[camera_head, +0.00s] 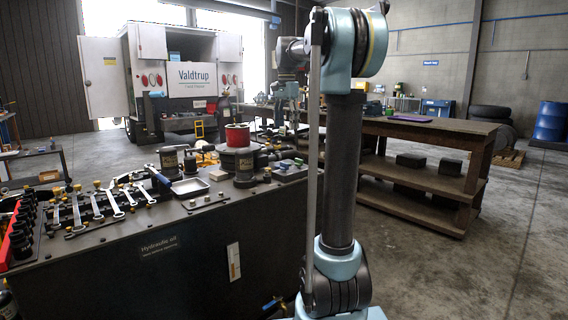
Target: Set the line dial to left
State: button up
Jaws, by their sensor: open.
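My gripper (281,119) is small in the head view, beyond my raised arm, above the far part of the cluttered bench. It is open, and I see nothing held in it. Its fingertips are hard to separate from the parts behind and below it. I cannot pick out the line dial for certain. It may be hidden by my arm or too small to tell among the dark parts, so I cannot read its setting or its distance from my gripper.
A dark bench (120,262) labelled "Hydraulic oil" carries wrenches (112,200), a metal tray (190,187), a red-topped can (237,136) and dark cylinders. A wooden shelf table (430,180) stands right. A white "Valdtrup" trailer (150,45) is behind.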

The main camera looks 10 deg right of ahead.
jog(key=w, duration=0.2)
send_near(284, 166)
jog(key=shift+m, duration=0.3)
jog(key=f, duration=0.5)
jog(key=w+f, duration=0.1)
jog(key=f, duration=0.1)
jog(key=shift+d+f, duration=0.15)
jog(key=shift+f, duration=0.1)
jog(key=c, duration=1.1)
